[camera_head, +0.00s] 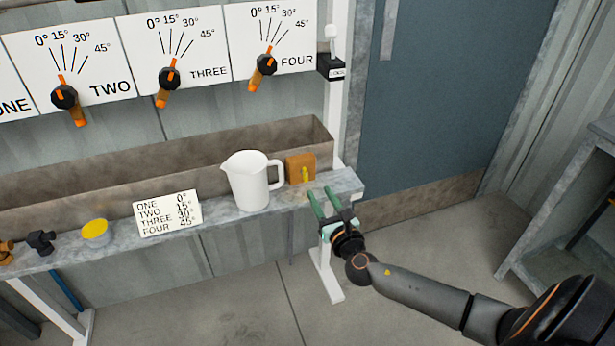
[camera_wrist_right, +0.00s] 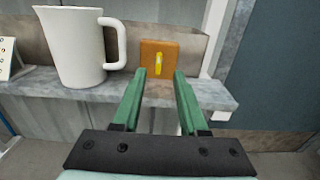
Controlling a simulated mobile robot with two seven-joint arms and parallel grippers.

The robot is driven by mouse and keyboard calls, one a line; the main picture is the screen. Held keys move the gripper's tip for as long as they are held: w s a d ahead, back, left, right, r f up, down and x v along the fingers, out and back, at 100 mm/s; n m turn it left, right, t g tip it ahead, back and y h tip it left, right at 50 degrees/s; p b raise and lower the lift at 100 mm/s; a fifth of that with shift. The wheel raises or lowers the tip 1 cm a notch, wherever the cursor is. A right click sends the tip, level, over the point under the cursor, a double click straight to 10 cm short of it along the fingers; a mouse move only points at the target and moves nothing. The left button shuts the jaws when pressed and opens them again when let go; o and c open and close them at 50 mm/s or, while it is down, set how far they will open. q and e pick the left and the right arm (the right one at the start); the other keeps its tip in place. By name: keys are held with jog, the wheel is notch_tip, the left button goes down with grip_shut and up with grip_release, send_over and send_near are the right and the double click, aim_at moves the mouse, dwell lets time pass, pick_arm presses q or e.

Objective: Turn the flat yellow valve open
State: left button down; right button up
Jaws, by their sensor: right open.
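The flat yellow valve (camera_head: 306,175) is a small upright yellow handle on the front of a brown-orange square block (camera_head: 295,163). The block stands at the right end of the grey shelf. In the right wrist view the valve (camera_wrist_right: 158,64) lies ahead, between the lines of my two fingers. My right gripper (camera_head: 320,197) has green fingers, open and empty, just in front of the shelf edge and short of the valve. It also shows in the right wrist view (camera_wrist_right: 159,82). My left gripper is not in view.
A white pitcher (camera_head: 250,182) stands just left of the block, its handle towards it. A label card (camera_head: 168,214), a yellow disc (camera_head: 95,231) and dark fittings (camera_head: 41,242) lie further left. Dial panels (camera_head: 172,45) hang above the trough (camera_head: 200,150). Open floor lies right.

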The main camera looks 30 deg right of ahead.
aim_at(307, 173)
jog(key=b+x, duration=0.2)
jog(key=x, duration=0.7)
jog(key=shift+w, duration=0.45)
grip_shut()
